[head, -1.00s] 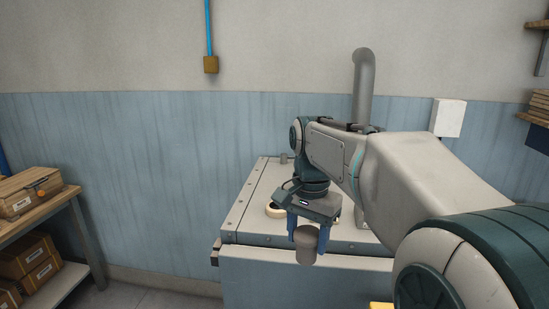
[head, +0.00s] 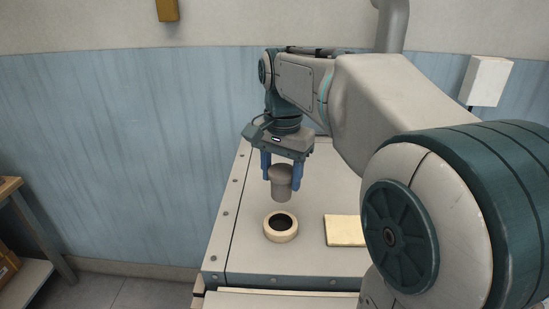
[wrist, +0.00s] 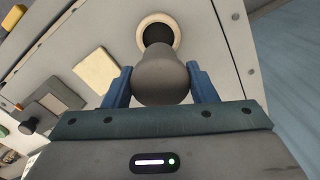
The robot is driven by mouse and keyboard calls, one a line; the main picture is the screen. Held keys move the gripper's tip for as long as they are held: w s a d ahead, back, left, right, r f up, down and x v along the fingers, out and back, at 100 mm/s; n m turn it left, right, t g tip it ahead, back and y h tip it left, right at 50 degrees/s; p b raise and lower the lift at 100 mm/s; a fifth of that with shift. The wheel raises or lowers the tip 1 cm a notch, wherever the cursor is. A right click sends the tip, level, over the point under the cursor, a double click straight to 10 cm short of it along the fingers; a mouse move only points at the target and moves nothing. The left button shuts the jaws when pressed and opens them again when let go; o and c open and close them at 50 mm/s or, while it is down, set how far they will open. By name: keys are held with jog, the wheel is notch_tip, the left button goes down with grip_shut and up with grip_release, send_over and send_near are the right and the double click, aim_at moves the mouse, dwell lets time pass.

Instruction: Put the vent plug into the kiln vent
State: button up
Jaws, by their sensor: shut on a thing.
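The vent plug (head: 281,185) is a grey-brown stepped cylinder with a wider top. My gripper (head: 282,172) is shut on its wide upper part, with a blue finger on each side. The plug hangs upright above the kiln top, apart from it. The kiln vent (head: 268,231) is a cream ring around a dark hole, just below and slightly in front of the plug in the head view. In the wrist view, the plug (wrist: 161,76) fills the space between the fingers and hides part of the vent ring (wrist: 146,20).
The pale kiln top (head: 238,215) has bolts along its edge. A flat cream block (head: 345,230) lies to the right of the vent. A grey pipe (head: 392,25) rises behind my arm. A wooden shelf (head: 22,240) stands at far left, with floor between.

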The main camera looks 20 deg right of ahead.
jog(key=shift+s+f+b, duration=0.15)
jog(key=shift+f+b, duration=3.45)
jog(key=shift+f, duration=0.9)
jog(key=o, duration=1.1)
jog(key=shift+o, duration=0.2)
notch_tip(320, 180, up, 14)
jog(key=shift+f, duration=0.1)
jog(key=shift+s, duration=0.1)
